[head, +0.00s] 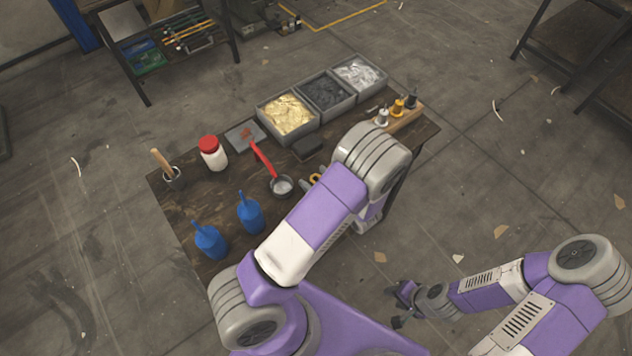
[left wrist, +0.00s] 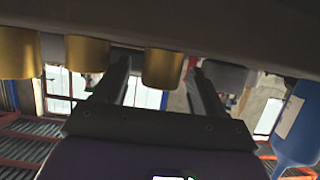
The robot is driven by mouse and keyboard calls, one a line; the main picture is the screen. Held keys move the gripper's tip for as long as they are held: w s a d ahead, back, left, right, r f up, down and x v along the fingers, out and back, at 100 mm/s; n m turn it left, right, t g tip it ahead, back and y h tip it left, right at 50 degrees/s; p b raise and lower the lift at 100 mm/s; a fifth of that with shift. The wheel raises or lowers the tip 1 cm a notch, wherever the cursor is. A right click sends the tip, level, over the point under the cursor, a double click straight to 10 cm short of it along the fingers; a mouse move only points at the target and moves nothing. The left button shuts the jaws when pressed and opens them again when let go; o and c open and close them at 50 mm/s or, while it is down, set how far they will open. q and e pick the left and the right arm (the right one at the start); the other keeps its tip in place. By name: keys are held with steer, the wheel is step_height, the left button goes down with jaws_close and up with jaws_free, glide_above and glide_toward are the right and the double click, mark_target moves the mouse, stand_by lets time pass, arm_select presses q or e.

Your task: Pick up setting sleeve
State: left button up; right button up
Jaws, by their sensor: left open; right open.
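In the left wrist view, a gold cylinder (left wrist: 163,68), which looks like a setting sleeve, shows between the two fingers of my left gripper (left wrist: 158,74). The fingers are open, with gaps on both sides of it. Two more gold cylinders, one (left wrist: 87,53) nearer the fingers and one (left wrist: 20,52) at the far left edge, stand beside it. In the head view my left arm hides most of this spot; only a small gold piece (head: 315,178) shows beside the forearm. My right gripper (head: 402,303) is open and empty, low over the floor.
A wooden block (head: 405,120) with small capped bottles stands at the right end.

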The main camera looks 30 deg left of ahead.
arm_select(q)
steer(key=shift+c, duration=0.3)
steer(key=c, duration=1.2)
